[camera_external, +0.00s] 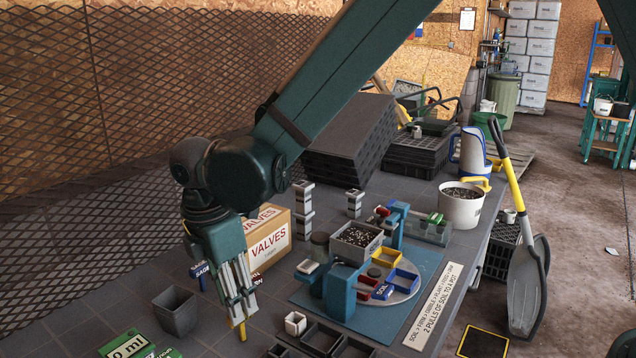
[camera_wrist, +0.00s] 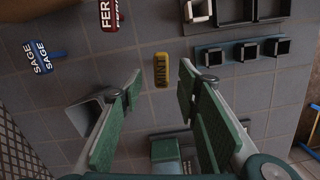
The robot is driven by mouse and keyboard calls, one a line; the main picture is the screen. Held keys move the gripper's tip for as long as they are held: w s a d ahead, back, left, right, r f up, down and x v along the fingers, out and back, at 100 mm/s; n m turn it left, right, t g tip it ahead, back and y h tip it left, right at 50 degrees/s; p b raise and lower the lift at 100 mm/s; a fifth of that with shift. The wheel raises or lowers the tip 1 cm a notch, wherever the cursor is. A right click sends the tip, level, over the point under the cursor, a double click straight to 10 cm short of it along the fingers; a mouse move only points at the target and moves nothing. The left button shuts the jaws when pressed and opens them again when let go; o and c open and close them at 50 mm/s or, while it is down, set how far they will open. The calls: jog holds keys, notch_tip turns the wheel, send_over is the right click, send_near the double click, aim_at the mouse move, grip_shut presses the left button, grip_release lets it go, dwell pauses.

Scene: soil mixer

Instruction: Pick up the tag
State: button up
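A yellow tag (camera_wrist: 161,71) with "MINT" on it lies between and ahead of my open fingertips in the wrist view. In the external view a yellow piece (camera_external: 242,331) shows just below my gripper (camera_external: 239,303), which points down over the table. My gripper (camera_wrist: 160,80) looks empty; I cannot tell whether its fingers touch the yellow tag. A blue "SAGE" tag (camera_wrist: 44,57) lies to the left in the wrist view. A red "FER..." tag (camera_wrist: 108,16) lies at the top, partly cut off.
A grey square pot (camera_external: 175,313) stands left of my gripper. Small dark pots (camera_external: 322,337) stand to the right at the front. A "VALVES" box (camera_external: 270,242) is behind. A turntable (camera_external: 404,291) with coloured trays sits on the blue mat (camera_external: 424,268).

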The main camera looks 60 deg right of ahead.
aim_at(241, 323)
jog(key=shift+d+f, duration=0.15)
jog(key=shift+f, duration=0.85)
jog(key=shift+s+d+f+b, duration=0.15)
jog(key=shift+f+b, duration=0.15)
jog(key=shift+f, duration=1)
jog(key=shift+d+f+b, duration=0.15)
jog(key=shift+f+b, duration=0.15)
jog(key=shift+f, duration=0.95)
jog(key=c, duration=0.9)
